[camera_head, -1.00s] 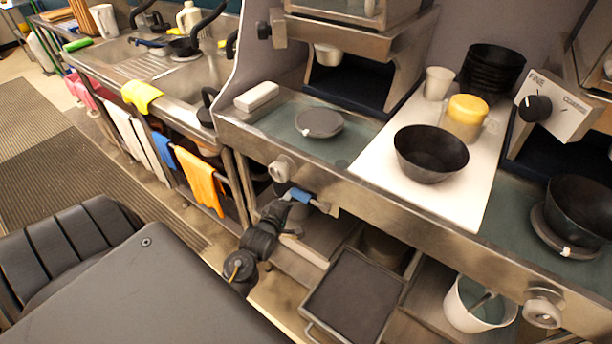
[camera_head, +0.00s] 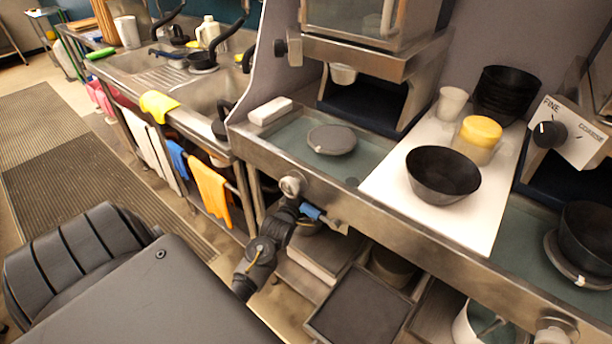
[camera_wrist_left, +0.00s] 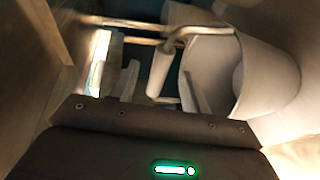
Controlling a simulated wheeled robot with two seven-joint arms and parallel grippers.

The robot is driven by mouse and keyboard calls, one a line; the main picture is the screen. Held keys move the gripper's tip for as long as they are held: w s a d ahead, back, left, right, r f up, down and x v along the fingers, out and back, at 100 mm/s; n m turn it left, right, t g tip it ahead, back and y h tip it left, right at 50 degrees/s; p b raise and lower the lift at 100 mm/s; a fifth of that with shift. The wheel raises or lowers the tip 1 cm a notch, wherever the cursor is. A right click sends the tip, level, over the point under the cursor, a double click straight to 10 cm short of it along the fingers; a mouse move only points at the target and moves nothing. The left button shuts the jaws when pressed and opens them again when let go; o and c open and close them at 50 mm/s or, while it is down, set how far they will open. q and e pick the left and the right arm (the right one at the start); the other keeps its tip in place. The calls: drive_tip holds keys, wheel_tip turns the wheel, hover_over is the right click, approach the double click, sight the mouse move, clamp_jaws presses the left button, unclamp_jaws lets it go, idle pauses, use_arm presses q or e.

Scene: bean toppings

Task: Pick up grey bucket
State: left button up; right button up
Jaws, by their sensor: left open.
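A metal bail with a pale cylindrical grip (camera_wrist_left: 160,75) crosses the view between my left gripper's (camera_wrist_left: 162,88) fingers, which stand apart with nothing clamped. My right gripper is out of view.
The steel counter (camera_head: 335,190) runs along the front, with a black bowl (camera_head: 443,176), a yellow-lidded jar (camera_head: 479,140) and a grey disc (camera_head: 331,139) on top. A dark tray (camera_head: 358,305) sits below it. An orange towel (camera_head: 211,193) hangs at the left.

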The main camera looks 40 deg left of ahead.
use_arm(q)
drive_tip(key=x, duration=0.4)
drive_tip(key=shift+a+f, duration=0.1)
drive_tip(key=shift+a, duration=0.1)
clamp_jaws()
